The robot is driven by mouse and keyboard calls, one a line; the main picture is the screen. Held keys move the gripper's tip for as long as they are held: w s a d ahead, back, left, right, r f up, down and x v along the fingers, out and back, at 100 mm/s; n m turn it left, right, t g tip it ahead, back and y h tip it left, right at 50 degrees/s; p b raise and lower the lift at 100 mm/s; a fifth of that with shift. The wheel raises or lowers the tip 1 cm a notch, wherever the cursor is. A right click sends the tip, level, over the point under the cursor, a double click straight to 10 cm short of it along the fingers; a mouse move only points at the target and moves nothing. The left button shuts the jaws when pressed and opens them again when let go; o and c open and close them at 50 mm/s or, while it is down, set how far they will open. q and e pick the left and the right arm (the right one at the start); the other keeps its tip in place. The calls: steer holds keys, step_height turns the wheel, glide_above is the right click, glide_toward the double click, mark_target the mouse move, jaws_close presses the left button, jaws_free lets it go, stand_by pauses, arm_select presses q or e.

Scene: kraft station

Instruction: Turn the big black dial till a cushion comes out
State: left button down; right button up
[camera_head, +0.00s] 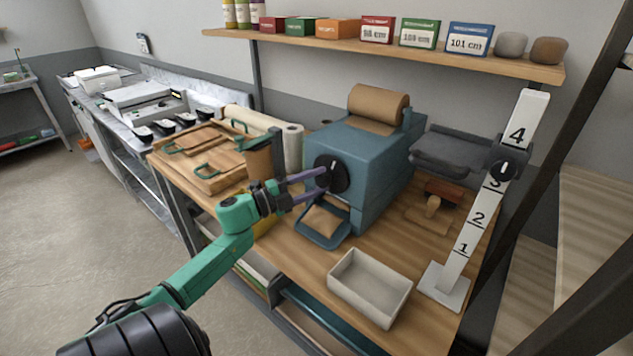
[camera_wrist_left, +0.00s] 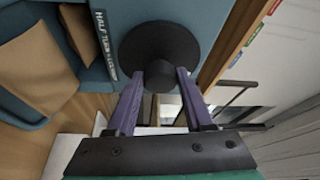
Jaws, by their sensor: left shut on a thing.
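The big black dial (camera_head: 331,173) sits on the front of a blue machine (camera_head: 368,145) with a brown paper roll (camera_head: 378,103) on top. My left gripper (camera_head: 318,184) reaches in from the left, its purple fingers shut on the dial. In the left wrist view the fingers (camera_wrist_left: 158,88) close on the narrow grip of the dial (camera_wrist_left: 160,50). A brown paper cushion (camera_head: 324,222) lies in the blue tray (camera_head: 307,237) below the dial, and it also shows in the left wrist view (camera_wrist_left: 38,70). My right gripper is out of view.
An empty pale open box (camera_head: 369,288) stands on the wooden bench in front of the machine. A white numbered post (camera_head: 478,215) with a black knob stands to the right. A shelf (camera_head: 400,50) with boxes hangs above.

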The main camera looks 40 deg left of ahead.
arm_select(q)
steer(key=shift+m+g, duration=0.4)
steer(key=shift+m, duration=0.6)
steer(key=shift+c, duration=1.4)
jaws_free()
steer(key=shift+s+a, duration=0.15)
steer(key=shift+s, duration=0.2)
steer(key=b+v, duration=0.2)
steer(key=v, duration=1.1)
steer(key=shift+s, duration=0.45)
